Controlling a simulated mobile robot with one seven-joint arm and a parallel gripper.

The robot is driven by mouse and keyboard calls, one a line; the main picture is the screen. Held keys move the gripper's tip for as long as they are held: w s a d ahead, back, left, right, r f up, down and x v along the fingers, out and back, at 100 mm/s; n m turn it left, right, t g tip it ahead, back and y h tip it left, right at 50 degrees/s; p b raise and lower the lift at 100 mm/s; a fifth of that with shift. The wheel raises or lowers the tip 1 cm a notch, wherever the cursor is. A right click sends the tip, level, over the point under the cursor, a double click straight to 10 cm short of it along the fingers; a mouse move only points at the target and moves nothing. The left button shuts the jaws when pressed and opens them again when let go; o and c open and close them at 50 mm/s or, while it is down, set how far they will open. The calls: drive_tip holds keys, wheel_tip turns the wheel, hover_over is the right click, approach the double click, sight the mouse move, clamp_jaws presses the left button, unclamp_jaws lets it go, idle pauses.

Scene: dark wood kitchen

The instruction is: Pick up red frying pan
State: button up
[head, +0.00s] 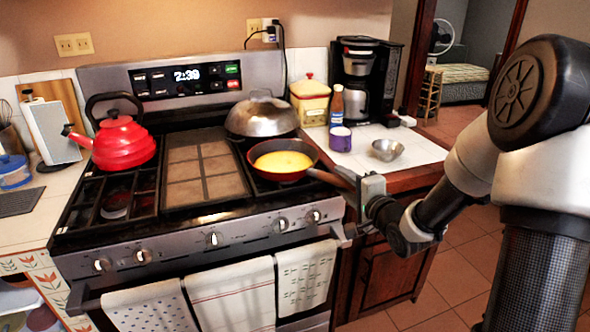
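The red frying pan (312,158) sits on the right front of the stove, with yellow food in it. Its dark handle (328,178) points to the right, past the stove's edge. My gripper (360,186) is at the outer end of the handle, coming from the right. The handle's end overlaps the gripper in the head view. The fingertips are too small and partly hidden, so I cannot tell whether they are closed around the handle or only beside it.
A red kettle (122,143) stands on the left burners. A domed metal lid (261,117) is right behind the pan. A purple cup (340,139), metal bowl (387,150) and coffee maker (366,80) stand on the right counter. Towels (306,277) hang in front.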

clamp_jaws()
idle(0.8)
idle(0.5)
drive_tip(key=shift+r, duration=0.15)
